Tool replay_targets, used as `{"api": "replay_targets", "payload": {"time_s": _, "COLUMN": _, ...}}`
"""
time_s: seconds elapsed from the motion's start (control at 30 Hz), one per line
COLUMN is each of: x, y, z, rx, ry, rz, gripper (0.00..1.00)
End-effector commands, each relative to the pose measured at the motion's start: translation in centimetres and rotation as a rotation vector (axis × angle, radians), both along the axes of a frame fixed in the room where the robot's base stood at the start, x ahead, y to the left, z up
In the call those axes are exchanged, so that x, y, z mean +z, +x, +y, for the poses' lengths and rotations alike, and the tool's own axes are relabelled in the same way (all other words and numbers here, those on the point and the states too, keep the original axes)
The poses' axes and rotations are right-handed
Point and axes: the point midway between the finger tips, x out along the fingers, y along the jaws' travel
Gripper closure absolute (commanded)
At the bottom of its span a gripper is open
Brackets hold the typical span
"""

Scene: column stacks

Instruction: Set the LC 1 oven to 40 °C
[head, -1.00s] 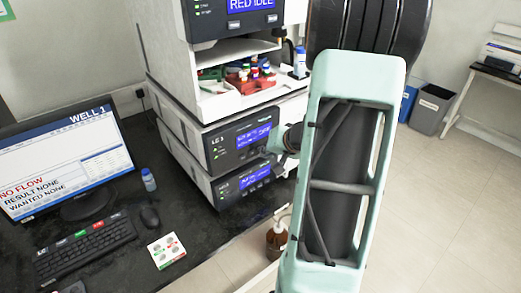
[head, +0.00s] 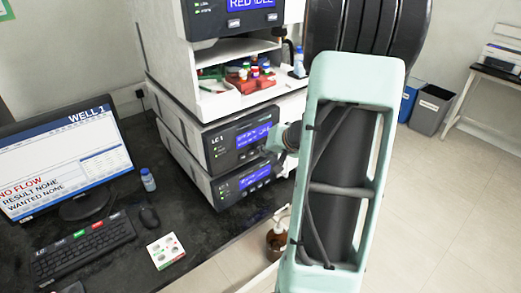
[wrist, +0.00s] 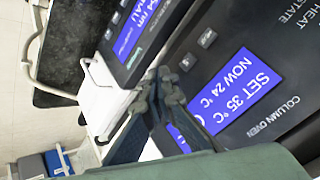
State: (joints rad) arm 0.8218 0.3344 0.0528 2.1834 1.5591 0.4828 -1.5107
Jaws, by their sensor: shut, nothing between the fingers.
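The LC 1 column oven (head: 229,143) is a dark-fronted unit in the stack, with a blue display. In the wrist view its display (wrist: 240,88) reads SET 35 °C and NOW 24 °C, beside the words COLUMN OVEN. Two small dark buttons, one (wrist: 187,62) nearer the fingers and one (wrist: 207,39) farther off, lie beside the display. My gripper (wrist: 168,84) is shut and empty, its fingertips in front of the panel close to the nearer button. I cannot tell whether they touch it. In the head view my arm covers the panel's right end.
Another unit (head: 228,186) with a blue display sits just below the oven. Above is an open shelf with a red vial rack (head: 250,78). A monitor (head: 65,160), keyboard (head: 85,246) and small bottle (head: 148,180) stand on the dark bench at left.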

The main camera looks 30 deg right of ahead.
Motion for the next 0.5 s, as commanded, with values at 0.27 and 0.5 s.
{"api": "replay_targets", "payload": {"time_s": 0.27, "x": -0.1, "y": -1.3, "z": -0.1, "rx": 0.0, "ry": -0.001, "rz": -0.001, "gripper": 1.0}}
{"api": "replay_targets", "payload": {"time_s": 0.5, "x": 0.0, "y": -1.3, "z": -0.1, "rx": 0.0, "ry": 0.0, "rz": 0.0, "gripper": 1.0}}
